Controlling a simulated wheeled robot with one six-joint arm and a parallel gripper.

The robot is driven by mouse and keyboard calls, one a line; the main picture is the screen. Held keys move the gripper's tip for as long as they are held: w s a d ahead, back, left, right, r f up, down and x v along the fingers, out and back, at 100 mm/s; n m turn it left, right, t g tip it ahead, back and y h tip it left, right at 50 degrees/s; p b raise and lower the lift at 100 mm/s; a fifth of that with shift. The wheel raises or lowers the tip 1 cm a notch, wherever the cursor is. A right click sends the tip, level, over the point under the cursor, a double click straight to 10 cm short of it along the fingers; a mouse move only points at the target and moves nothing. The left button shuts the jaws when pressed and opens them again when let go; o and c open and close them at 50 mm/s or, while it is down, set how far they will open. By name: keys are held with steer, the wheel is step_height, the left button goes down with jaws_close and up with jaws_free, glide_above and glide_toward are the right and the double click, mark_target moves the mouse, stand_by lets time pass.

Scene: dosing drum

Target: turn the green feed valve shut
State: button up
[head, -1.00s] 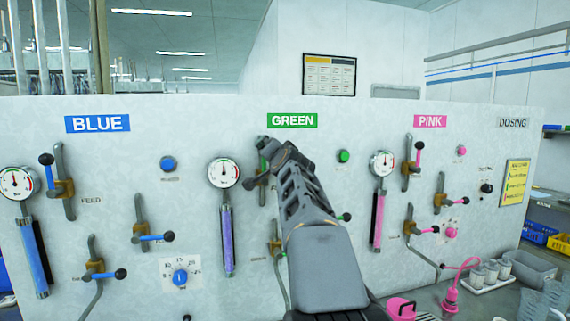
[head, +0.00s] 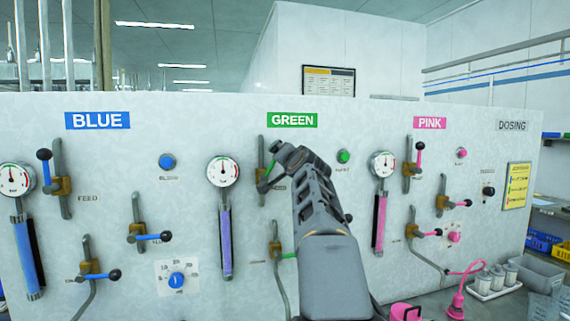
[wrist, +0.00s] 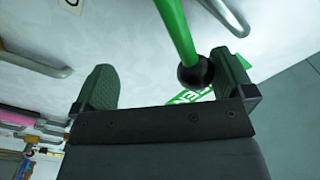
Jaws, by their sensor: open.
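The green feed valve stands under the GREEN label (head: 292,120), and my gripper covers most of it in the head view. Its upright grey pipe (head: 261,150) shows just left of my gripper (head: 273,168). In the wrist view the green lever (wrist: 177,30) comes down from the top and ends in a black ball knob (wrist: 196,73). The knob lies between the two open fingers of my gripper (wrist: 164,65), close to the right finger and well apart from the left one. Whether it touches the right finger I cannot tell.
A gauge (head: 223,171) with a purple tube stands left of the valve. A green button (head: 344,156) is to the right. A lower green-side valve (head: 275,250) is partly behind my arm. Blue valves (head: 62,186) and pink valves (head: 412,170) flank this section.

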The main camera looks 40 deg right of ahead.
steer(key=shift+s+d+f+b, duration=0.2)
steer(key=shift+d+f+b, duration=0.2)
steer(key=shift+f+b, duration=0.3)
steer(key=shift+s+d+f+b, duration=0.15)
steer(key=shift+d+f+b, duration=0.25)
steer(key=shift+f+b, duration=0.3)
steer(key=f+b, duration=0.4)
steer(key=shift+s+d+f+b, duration=0.15)
steer(key=shift+s+d+b, duration=0.05)
steer(key=shift+d+b, duration=0.2)
steer(key=shift+w+a+r+p, duration=0.2)
steer(key=shift+a+r+p, duration=0.35)
steer(key=shift+p, duration=0.1)
